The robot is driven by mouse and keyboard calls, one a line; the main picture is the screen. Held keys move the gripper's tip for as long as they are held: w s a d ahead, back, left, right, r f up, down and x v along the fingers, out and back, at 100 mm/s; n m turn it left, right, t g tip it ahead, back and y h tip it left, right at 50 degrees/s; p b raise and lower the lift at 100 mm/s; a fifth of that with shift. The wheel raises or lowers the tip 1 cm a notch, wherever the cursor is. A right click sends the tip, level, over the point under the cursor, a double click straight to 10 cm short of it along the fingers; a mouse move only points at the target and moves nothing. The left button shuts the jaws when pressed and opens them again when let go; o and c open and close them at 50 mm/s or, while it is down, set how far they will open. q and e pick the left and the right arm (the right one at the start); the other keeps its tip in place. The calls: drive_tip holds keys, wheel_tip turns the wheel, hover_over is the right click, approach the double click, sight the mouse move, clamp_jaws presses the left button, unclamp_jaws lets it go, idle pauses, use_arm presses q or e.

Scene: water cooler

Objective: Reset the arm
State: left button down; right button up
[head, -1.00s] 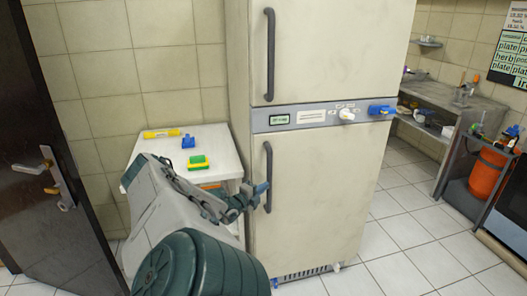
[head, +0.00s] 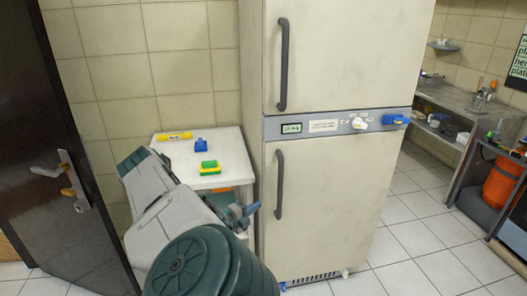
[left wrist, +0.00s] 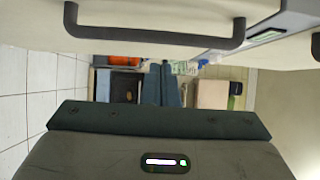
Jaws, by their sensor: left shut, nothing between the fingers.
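My left arm reaches in from the bottom of the head view, bent beside a tall cream refrigerator (head: 340,60). My left gripper (head: 252,210) is shut and empty. It is at the left edge of the lower door (head: 335,200), a little left of and below the dark lower handle (head: 279,184), apart from it in the picture. In the left wrist view my two teal fingers (left wrist: 160,84) lie close together, and a dark handle (left wrist: 155,40) crosses above them. Both refrigerator doors look closed. My right gripper is not in view.
A small white table (head: 228,152) holds a yellow tube (head: 174,136), a blue object (head: 201,145) and a green-yellow sponge (head: 210,168). A dark door (head: 60,130) stands at left. Tiled floor (head: 400,255) is clear at right, before a counter with an orange cylinder (head: 500,186).

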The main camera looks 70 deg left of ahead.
use_arm(q)
drive_tip(key=shift+s+d+f, duration=0.1)
drive_tip(key=shift+s, duration=0.2)
drive_tip(key=s+a+f+n+g+y, duration=0.3)
drive_tip(key=s+f+g, duration=0.1)
drive_tip(key=s+f, duration=0.25)
drive_tip(key=s+a+f+n+g+y, duration=0.25)
drive_tip(key=s+f+g, duration=0.25)
drive_tip(key=s, duration=0.3)
drive_tip(key=s+d+f+n+g+h, duration=0.1)
drive_tip(key=s+d+f+n+g, duration=0.15)
drive_tip(key=s+d+f, duration=0.45)
drive_tip(key=s+d+f+n+g+h, duration=0.1)
drive_tip(key=s+d+f+g+h, duration=0.2)
drive_tip(key=f, duration=0.7)
drive_tip(key=s+d+f+n+g+h, duration=0.15)
drive_tip(key=d+f+h, duration=0.25)
drive_tip(key=d+f, duration=1.15)
drive_tip(key=w+d+f+h, duration=0.1)
drive_tip(key=w+d+f, duration=0.1)
drive_tip(key=d, duration=0.7)
drive_tip(key=w+d+f+n+t+h, duration=0.1)
drive_tip(key=w+d+f+h, duration=0.1)
drive_tip(key=d, duration=0.8)
drive_tip(key=w+d+f+h, duration=0.2)
drive_tip(key=w+d+f, duration=0.2)
drive_tip(key=d, duration=0.5)
drive_tip(key=shift+w+d, duration=0.25)
drive_tip(key=shift+w, duration=0.75)
